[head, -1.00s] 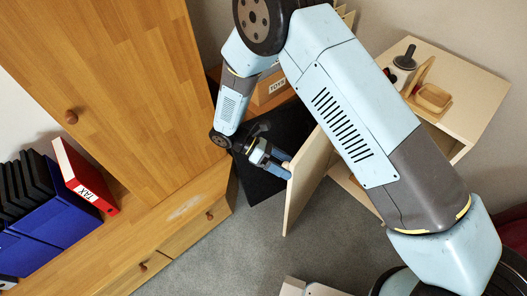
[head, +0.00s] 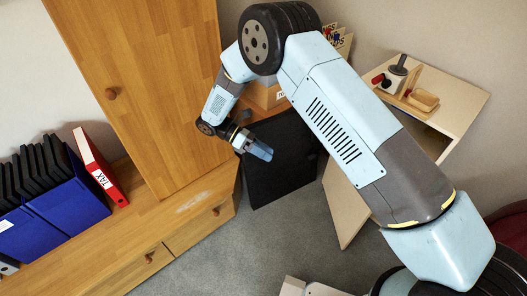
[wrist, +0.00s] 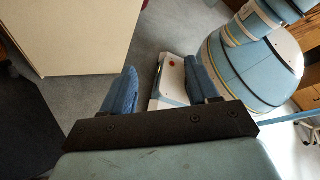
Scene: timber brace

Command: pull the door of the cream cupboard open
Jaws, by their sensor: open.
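The cream cupboard (head: 457,107) stands at the right in the head view, partly hidden behind my arm. Its pale door (head: 345,205) stands swung out from the body, and a dark gap shows under the cupboard's top. My arm covers part of the door and its hinge side. My gripper (head: 262,152) is open and empty, left of the door and apart from it. In the wrist view, the two blue fingers of my gripper (wrist: 161,88) are spread. A broad cream panel, which looks like the door (wrist: 80,35), fills the upper left there.
A black panel (head: 275,170) stands just behind my gripper. A tall wooden cabinet (head: 150,90) and low drawers (head: 200,215) are on the left, with a red binder (head: 99,165). Grey floor (head: 285,235) is clear in front.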

